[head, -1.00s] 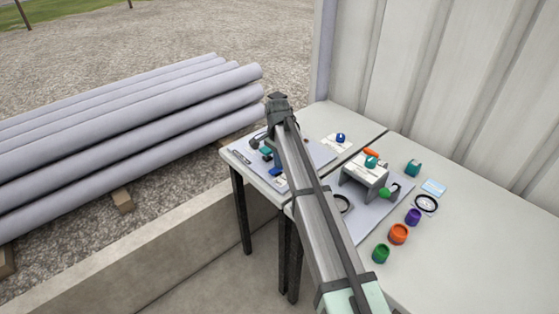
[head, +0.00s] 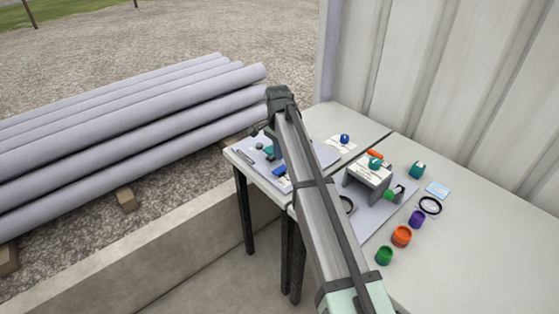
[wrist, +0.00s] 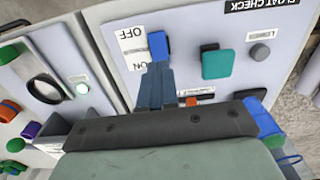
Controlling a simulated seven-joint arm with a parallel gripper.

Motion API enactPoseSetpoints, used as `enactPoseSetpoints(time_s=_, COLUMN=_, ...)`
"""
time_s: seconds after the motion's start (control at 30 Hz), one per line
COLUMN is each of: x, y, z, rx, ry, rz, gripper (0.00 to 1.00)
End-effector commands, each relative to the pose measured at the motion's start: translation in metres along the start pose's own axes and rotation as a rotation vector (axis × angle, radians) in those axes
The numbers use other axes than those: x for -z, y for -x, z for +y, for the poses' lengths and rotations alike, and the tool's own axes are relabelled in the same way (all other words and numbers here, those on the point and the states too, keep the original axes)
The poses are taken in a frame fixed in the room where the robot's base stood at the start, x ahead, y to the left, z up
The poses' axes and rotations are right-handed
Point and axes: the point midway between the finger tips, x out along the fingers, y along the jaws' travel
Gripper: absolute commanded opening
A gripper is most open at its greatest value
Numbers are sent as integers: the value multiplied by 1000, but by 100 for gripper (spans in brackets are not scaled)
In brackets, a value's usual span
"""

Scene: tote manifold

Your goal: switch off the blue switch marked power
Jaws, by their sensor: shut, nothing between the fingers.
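The blue switch (wrist: 158,45) stands on a grey panel (wrist: 185,25) in the wrist view. A white label (wrist: 130,45) beside it reads OFF towards the top and ON towards the bottom, where the fingers partly cover it. No power marking is readable. My gripper (wrist: 157,72) is shut and empty, its fingertips at the switch's lower, ON-side end; I cannot tell whether they touch.
A teal block (wrist: 217,63) and a grey knob (wrist: 259,52) stand right of the switch on the same panel. A second panel (wrist: 45,55) lies to the left. In the head view, several coloured cups, including an orange one (head: 401,236), stand on the table's right part.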

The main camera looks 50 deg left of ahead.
Motion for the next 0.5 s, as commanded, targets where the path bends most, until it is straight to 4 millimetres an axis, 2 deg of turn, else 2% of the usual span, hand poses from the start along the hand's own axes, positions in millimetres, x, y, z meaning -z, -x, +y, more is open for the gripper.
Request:
enactPoseSetpoints(time_s=0.1, x=1, y=26, z=-1, rx=2, ry=0, rz=1, gripper=0)
enactPoseSetpoints(time_s=0.3, x=1, y=61, z=-1, rx=1, ry=0, rz=1, gripper=0)
enactPoseSetpoints(time_s=0.5, x=1, y=82, z=0, rx=1, ry=0, rz=1, gripper=0)
